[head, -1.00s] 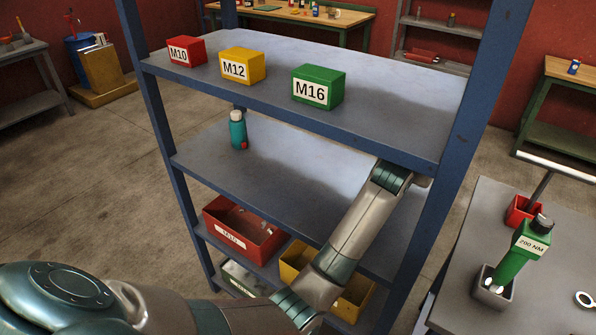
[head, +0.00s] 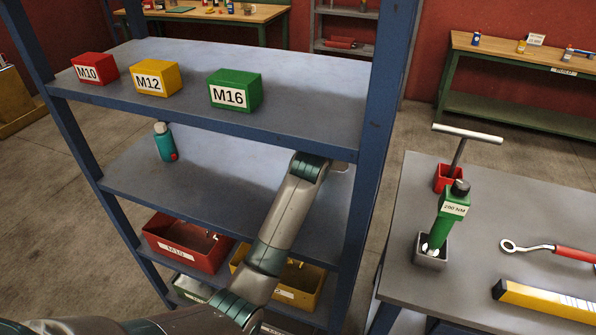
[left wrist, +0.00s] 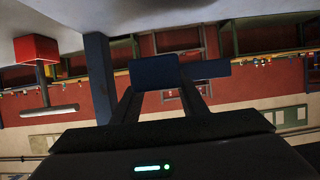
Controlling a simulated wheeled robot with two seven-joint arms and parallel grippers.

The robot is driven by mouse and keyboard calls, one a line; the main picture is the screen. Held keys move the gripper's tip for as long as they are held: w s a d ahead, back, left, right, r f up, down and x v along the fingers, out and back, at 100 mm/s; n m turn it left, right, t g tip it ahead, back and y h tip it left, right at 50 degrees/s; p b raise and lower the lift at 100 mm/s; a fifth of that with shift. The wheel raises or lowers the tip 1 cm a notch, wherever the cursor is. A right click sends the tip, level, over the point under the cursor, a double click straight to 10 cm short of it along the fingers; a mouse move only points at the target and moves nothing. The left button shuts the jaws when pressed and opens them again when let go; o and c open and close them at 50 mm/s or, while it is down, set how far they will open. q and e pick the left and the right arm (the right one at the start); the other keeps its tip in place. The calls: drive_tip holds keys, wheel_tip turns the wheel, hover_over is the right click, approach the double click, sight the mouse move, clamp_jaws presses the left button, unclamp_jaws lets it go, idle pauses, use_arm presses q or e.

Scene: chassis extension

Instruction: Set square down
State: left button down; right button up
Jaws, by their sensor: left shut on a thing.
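My left arm reaches from the bottom left into the bay under the top shelf of a blue rack. In the head view its gripper is hidden under that shelf, near the right post. In the left wrist view my left gripper (left wrist: 162,92) is shut on a dark blue, flat-sided piece (left wrist: 155,72), which looks like the square. The square does not show in the head view. My right gripper is in neither view.
The top shelf (head: 300,105) carries red M10, yellow M12 and green M16 boxes. A teal bottle (head: 164,142) stands on the middle shelf (head: 225,185), otherwise largely clear. Bins sit below. The grey table (head: 400,215) at right holds a green torque tool, T-handle, wrench and yellow level.

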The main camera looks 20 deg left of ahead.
use_arm(q)
drive_tip(key=s+a+f+p, duration=0.1)
drive_tip(key=a, duration=0.1)
drive_tip(key=s+a+f+p, duration=0.1)
drive_tip(key=s+a+f, duration=0.1)
drive_tip(key=s+a+f+p, duration=0.1)
drive_tip(key=a, duration=0.1)
drive_tip(key=shift+s+a+f, duration=0.2)
drive_tip(key=shift+s+a, duration=0.05)
drive_tip(key=shift+s, duration=0.1)
drive_tip(key=shift+f, duration=0.1)
drive_tip(key=shift+f, duration=0.2)
wheel_tip(320, 180, down, 3)
drive_tip(key=shift+r+p, duration=0.1)
drive_tip(key=shift+p, duration=0.6)
drive_tip(key=shift+f, duration=0.35)
